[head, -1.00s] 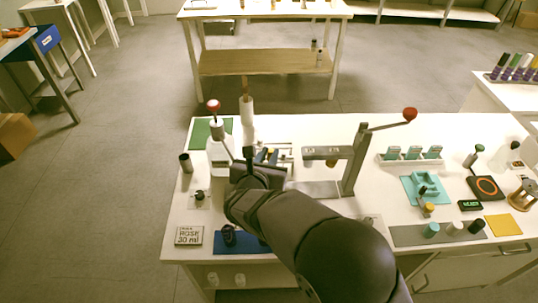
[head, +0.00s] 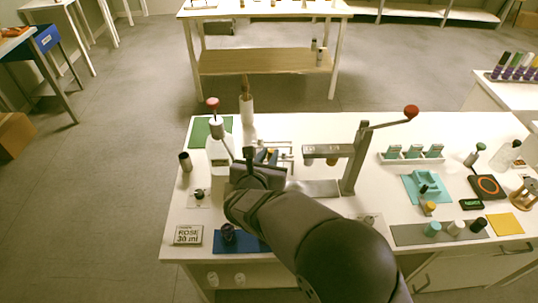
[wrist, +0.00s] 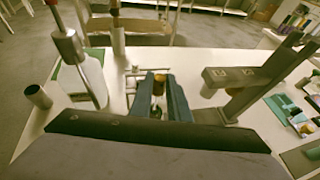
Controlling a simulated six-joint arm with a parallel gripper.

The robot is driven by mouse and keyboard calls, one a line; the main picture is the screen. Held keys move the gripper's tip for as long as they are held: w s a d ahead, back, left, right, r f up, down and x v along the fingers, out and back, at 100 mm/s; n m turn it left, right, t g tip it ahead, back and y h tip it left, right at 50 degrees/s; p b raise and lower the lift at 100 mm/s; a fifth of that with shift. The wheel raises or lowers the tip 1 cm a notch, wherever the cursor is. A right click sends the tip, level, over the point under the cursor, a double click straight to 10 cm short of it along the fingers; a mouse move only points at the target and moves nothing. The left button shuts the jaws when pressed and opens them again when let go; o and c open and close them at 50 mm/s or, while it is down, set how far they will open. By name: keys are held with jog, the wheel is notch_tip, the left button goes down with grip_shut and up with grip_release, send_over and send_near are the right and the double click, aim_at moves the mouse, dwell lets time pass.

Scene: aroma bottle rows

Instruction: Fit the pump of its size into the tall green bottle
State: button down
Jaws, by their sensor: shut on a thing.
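My gripper (head: 262,160) is over the left half of the white table, in front of a small metal frame. In the wrist view its two blue fingers (wrist: 160,95) are closed around a small piece with a gold band (wrist: 158,86), which looks like a pump. The fingers hide most of it. Several short green bottles (head: 415,152) stand in a white rack at the back right. A bottle with a green top (head: 474,156) stands farther right. I cannot tell which bottle is the tall green one. My gripper is well left of all of these.
A grey press with a red-knobbed lever (head: 356,155) stands just right of my gripper. A large white dispenser with a red knob (head: 218,155) is close on its left. A teal fixture (head: 412,184) lies at right. A dark cap stands on a blue mat (head: 252,243) at front left.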

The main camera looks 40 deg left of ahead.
jog(key=shift+f+b, duration=3.1)
jog(key=shift+b, duration=0.4)
dwell(1.8)
jog(key=c, duration=1.2)
grip_release()
jog(key=shift+r, duration=0.1)
jog(key=shift+r+p, duration=2.4)
jog(key=shift+r, duration=1.1)
